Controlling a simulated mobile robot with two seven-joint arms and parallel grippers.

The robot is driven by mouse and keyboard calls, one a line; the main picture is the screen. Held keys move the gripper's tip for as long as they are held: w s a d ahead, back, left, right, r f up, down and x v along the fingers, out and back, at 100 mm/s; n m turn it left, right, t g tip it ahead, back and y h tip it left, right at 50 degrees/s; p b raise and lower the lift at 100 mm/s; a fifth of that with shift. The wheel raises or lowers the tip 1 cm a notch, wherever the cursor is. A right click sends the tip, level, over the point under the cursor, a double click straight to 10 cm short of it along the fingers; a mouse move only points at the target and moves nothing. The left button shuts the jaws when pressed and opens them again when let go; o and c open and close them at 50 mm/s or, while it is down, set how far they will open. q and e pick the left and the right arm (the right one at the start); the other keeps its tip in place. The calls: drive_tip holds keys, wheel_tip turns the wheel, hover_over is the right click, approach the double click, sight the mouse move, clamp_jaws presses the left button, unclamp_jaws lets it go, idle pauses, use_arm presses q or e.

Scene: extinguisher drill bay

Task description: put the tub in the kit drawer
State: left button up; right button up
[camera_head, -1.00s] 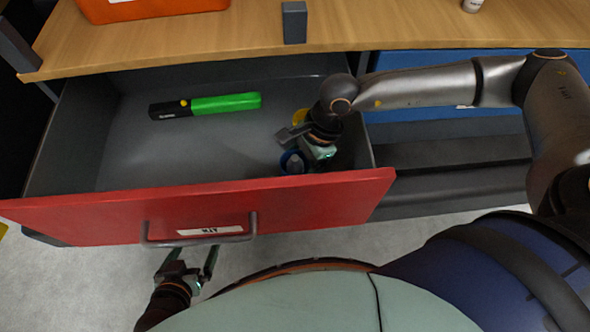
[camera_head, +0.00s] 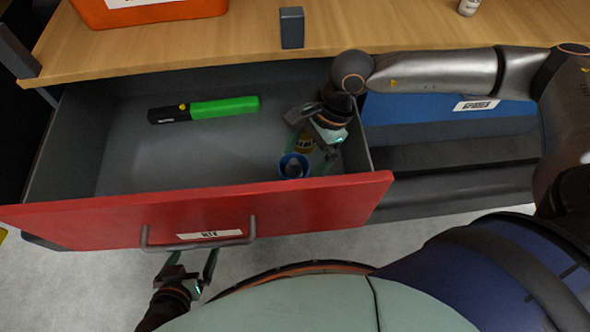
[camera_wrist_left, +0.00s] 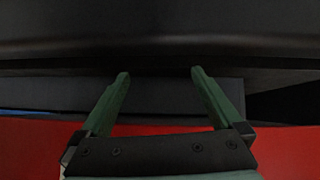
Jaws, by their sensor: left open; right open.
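The kit drawer (camera_head: 200,212) is pulled open, with a red front, a grey inside and a bar handle. My right gripper (camera_head: 309,156) is open, inside the drawer's right part.
A green and black torch (camera_head: 205,109) lies in the drawer's back middle. A blue drawer front with a label (camera_head: 430,125) is at the right. An orange bin (camera_head: 150,10) and a white bottle (camera_head: 468,7) stand on the wooden top (camera_head: 380,28). The drawer's left floor is clear.

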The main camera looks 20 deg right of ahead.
use_arm(q)
drive_tip(key=shift+w+r, duration=0.25)
use_arm(e)
drive_tip(key=v, duration=0.7)
use_arm(q)
drive_tip(key=shift+s+a+f, duration=0.1)
drive_tip(key=shift+s+f, duration=0.15)
drive_tip(key=shift+s, duration=0.1)
drive_tip(key=shift+w+r, duration=0.2)
drive_tip(key=shift+w, duration=0.1)
idle(0.3)
drive_tip(key=shift+c, duration=0.2)
